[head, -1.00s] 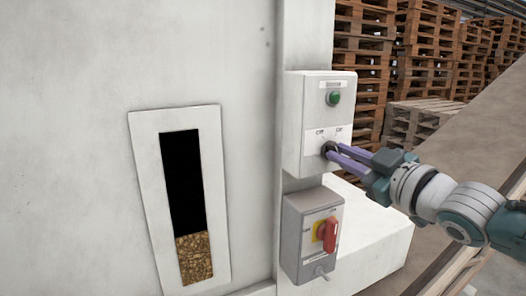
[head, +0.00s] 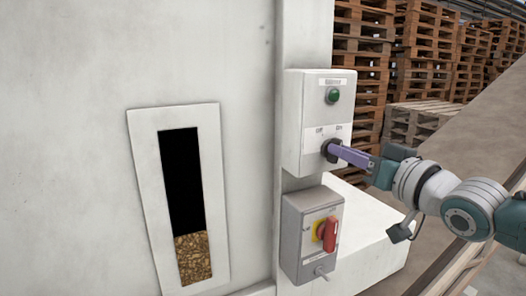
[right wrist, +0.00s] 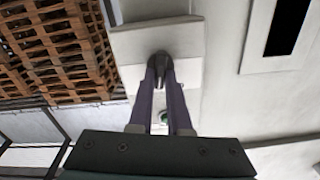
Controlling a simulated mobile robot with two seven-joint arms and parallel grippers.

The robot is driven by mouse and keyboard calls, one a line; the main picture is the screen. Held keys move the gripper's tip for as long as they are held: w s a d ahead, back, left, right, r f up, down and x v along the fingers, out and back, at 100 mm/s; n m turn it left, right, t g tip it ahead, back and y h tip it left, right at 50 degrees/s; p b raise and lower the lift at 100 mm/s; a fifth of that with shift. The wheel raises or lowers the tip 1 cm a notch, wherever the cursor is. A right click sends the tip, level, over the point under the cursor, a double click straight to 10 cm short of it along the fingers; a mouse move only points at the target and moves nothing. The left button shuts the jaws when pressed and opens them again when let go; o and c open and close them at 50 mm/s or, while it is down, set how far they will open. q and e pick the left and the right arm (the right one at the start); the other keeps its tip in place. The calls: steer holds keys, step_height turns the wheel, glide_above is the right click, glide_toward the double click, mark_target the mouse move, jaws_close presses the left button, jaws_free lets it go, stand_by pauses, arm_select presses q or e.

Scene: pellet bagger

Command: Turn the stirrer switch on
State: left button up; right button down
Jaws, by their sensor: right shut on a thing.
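The stirrer switch is a dark rotary knob (head: 328,148) on the upper grey control box (head: 293,120), below a round green button or lamp (head: 333,96). My right gripper (head: 332,150) comes in from the right with its purple fingers shut on the knob. In the right wrist view the two fingertips (right wrist: 160,66) close around the dark knob, and the green part shows between the fingers. The fingers hide part of the knob, so its exact pointer position is hard to read. My left gripper is not in view.
A lower grey box (head: 294,235) with a red handle (head: 330,235) on a yellow plate sits just beneath. Left is a pale wall with a sight window (head: 182,185), partly filled with pellets. Pallet stacks (head: 430,55) stand behind on the right.

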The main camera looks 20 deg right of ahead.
steer(key=shift+m+b, duration=0.35)
steer(key=shift+m, duration=1.25)
steer(key=shift+d+m, duration=0.1)
steer(key=shift+m, duration=0.2)
steer(key=c, duration=0.9)
jaws_free()
steer(key=shift+o, duration=0.2)
steer(key=shift+s, duration=0.1)
steer(key=s+b, duration=0.2)
steer(key=s, duration=0.7)
steer(key=shift+s+d, duration=0.4)
